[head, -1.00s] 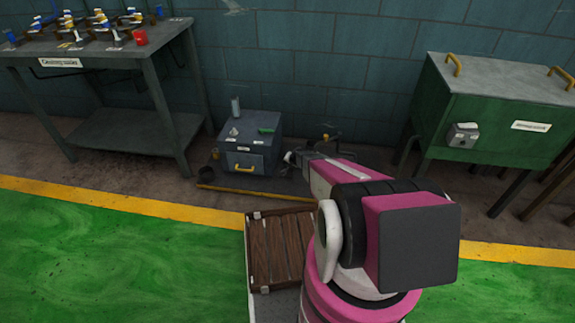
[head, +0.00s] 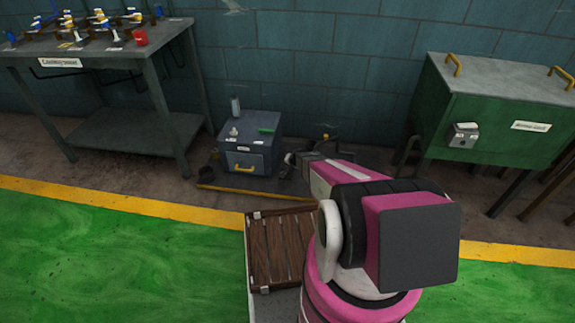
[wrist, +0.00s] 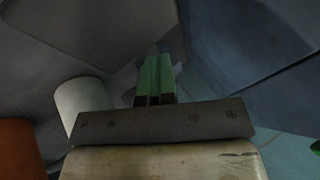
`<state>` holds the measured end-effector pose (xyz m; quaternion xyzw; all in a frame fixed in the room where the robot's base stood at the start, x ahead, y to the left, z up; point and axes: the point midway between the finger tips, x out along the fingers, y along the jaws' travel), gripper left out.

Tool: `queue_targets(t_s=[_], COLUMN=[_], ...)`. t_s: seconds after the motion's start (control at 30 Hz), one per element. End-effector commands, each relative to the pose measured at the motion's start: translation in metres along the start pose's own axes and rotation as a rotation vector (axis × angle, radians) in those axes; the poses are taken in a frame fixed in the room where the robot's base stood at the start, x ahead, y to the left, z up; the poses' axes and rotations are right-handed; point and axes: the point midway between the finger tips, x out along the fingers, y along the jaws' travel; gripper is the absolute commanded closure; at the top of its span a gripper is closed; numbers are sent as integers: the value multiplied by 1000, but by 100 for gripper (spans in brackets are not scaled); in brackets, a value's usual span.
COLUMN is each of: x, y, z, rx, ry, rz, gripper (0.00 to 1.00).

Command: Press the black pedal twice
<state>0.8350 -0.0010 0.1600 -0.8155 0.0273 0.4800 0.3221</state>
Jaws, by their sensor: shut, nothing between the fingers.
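My gripper (head: 290,160) is low by the wall, just right of a small grey-blue cabinet, at the far end of my pink arm in the head view. In the wrist view its two green fingers (wrist: 155,78) are together, with nothing visible between them. The black pedal cannot be clearly made out in either view. My arm hides part of the floor right of the cabinet, and the area around the fingertips is dark in the wrist view.
The grey-blue cabinet (head: 240,160) has a yellow handle and small items on top. A yellow bar (head: 240,191) lies before it. A workbench (head: 100,45) stands left, a green chest (head: 490,115) right. A wooden slatted pallet (head: 280,250) is near my arm.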

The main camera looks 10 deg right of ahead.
Motion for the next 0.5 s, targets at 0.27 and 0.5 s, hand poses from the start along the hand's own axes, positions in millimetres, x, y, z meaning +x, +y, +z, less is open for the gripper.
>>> queue_targets(t_s=[0.27,0.5], x=[1,3], y=[2,3], z=[6,8], rx=[0,0], ry=[-11,-11], rz=[0,0], gripper=[100,100])
